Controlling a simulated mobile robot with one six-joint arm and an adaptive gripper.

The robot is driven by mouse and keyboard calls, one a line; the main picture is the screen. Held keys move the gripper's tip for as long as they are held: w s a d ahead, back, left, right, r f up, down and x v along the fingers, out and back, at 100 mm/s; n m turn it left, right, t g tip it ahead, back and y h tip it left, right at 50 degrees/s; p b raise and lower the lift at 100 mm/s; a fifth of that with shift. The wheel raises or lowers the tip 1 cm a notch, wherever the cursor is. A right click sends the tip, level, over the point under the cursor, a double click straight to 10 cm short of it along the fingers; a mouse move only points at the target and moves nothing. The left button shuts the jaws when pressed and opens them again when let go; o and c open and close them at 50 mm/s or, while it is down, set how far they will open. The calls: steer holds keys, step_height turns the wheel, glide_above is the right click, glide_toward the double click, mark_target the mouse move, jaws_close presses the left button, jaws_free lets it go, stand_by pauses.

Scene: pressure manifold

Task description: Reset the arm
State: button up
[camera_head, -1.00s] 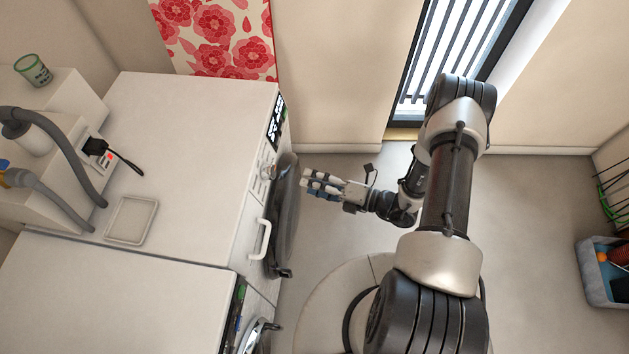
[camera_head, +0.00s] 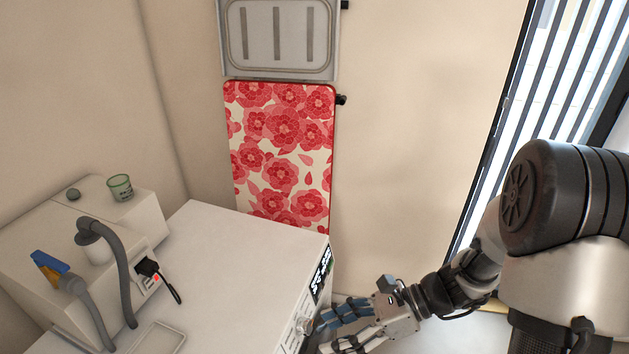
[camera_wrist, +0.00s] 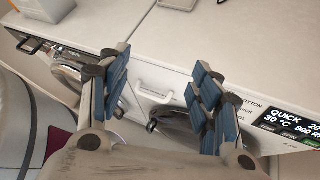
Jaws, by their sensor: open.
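My gripper (camera_head: 338,330) is at the lower middle of the head view, by the front right edge of the white washing machine (camera_head: 225,245). In the wrist view my gripper (camera_wrist: 160,95) has its blue-padded fingers spread wide with nothing between them. Beyond the fingers the wrist view shows the machine's front, with a white handle (camera_wrist: 153,82), a dark round door (camera_wrist: 185,125) and a lit display (camera_wrist: 292,124). The fingertips look close to the machine's front in the head view; I cannot tell whether they touch it.
A box with grey hoses (camera_head: 120,265) and a black plug (camera_head: 150,268) stands on the left. A green cup (camera_head: 120,187) stands behind it. A shallow tray (camera_head: 160,340) lies on the machine top. A floral ironing board (camera_head: 282,150) hangs on the wall. A barred window (camera_head: 535,110) is at right.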

steer(key=s+d+r+n+t+h, duration=0.2)
steer(key=s+d+r+n+h, duration=0.3)
steer(key=n, duration=0.5)
steer(key=s+d+r+n+t+h, duration=0.3)
steer(key=s+r+n+h, duration=0.4)
steer(key=r+n, duration=0.3)
steer(key=shift+s+d+t, duration=0.2)
steer(key=shift+d+t, duration=0.1)
steer(key=shift+d, duration=0.55)
steer(key=shift+r, duration=0.1)
